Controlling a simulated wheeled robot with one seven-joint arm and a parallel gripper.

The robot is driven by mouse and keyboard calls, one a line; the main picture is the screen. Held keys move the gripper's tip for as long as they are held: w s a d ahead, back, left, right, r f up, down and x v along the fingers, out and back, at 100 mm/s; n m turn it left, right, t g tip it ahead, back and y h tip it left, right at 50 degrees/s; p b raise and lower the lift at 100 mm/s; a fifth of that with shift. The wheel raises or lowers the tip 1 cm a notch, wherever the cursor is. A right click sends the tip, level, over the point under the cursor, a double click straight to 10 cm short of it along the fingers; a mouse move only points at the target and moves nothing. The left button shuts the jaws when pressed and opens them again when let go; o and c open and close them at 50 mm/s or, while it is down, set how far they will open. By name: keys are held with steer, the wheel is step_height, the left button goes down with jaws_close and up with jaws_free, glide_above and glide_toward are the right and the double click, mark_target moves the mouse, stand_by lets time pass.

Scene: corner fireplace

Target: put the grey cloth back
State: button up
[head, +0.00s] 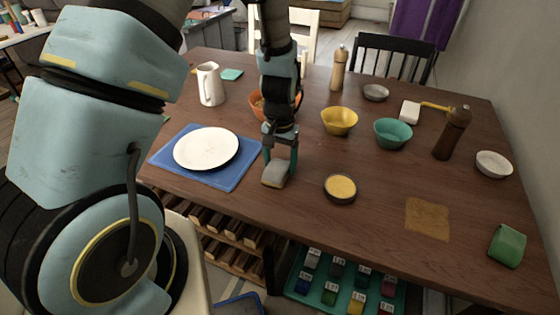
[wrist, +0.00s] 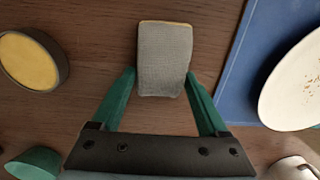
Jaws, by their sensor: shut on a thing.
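The grey cloth (head: 276,174) is a small thick pad, and in the wrist view (wrist: 165,60) it shows a thin yellow edge at its far end. My gripper (head: 280,160) points down at the front of the brown table, just right of the blue mat. In the wrist view the green fingers of my gripper (wrist: 163,82) are closed on the sides of the grey cloth. The cloth is at or just above the table top; I cannot tell whether it touches.
A white plate (head: 207,148) lies on the blue mat (head: 238,179). A round tin with yellow contents (head: 341,188) stands right of my gripper. A tan patch (head: 428,218) and a green block (head: 507,245) are further right. Bowls and mills stand behind. A teal tray (head: 296,284) sits below.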

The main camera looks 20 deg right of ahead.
mark_target(280, 162)
steer(key=o, duration=1.3)
step_height(280, 162, up, 12)
steer(key=b, duration=0.2)
steer(key=a+r+n, duration=0.1)
steer(key=a+n, duration=0.1)
steer(key=a, duration=0.6)
steer(key=a+r+n+t, duration=0.1)
steer(key=a+r+n, duration=0.1)
steer(key=a, duration=0.7)
steer(key=a+r+n, duration=0.1)
steer(key=a+n, duration=0.2)
steer(key=a, duration=0.6)
steer(key=shift+a+r+t, duration=0.2)
steer(key=shift+r+t, duration=0.1)
steer(key=shift+r, duration=0.1)
steer(key=shift+w, duration=0.1)
